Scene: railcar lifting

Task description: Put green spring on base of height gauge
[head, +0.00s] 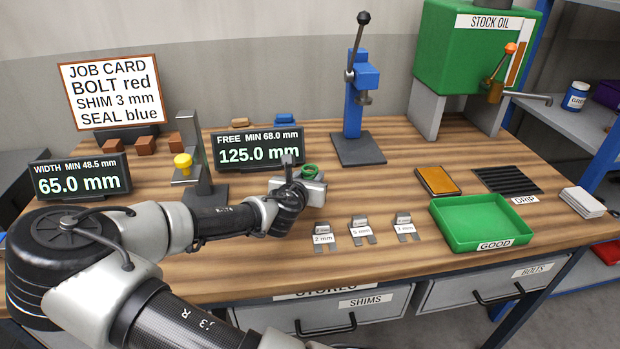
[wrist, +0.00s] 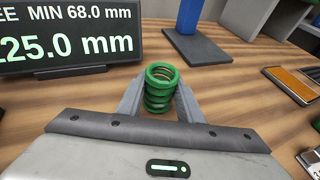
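The green spring (wrist: 160,88) is upright between the two grey fingers of my gripper (wrist: 160,100) in the wrist view. The fingers lie against its sides, so my gripper looks shut on it. Its lower end is hidden by the hand, and I cannot tell whether it touches the bench. In the head view the spring's top (head: 310,169) shows just beyond my gripper (head: 300,175). A grey upright gauge (head: 191,140) with a yellow knob stands on a dark base (head: 213,190) to the left, partly behind my arm. The FREE display (head: 258,149) reads 125.0 mm.
The WIDTH display (head: 80,177) is at the left. A blue press (head: 356,110) stands behind. Shim pieces (head: 362,230) lie in front, right of my gripper. A green GOOD tray (head: 465,243) is farther right. The bench between press and shims is mostly clear.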

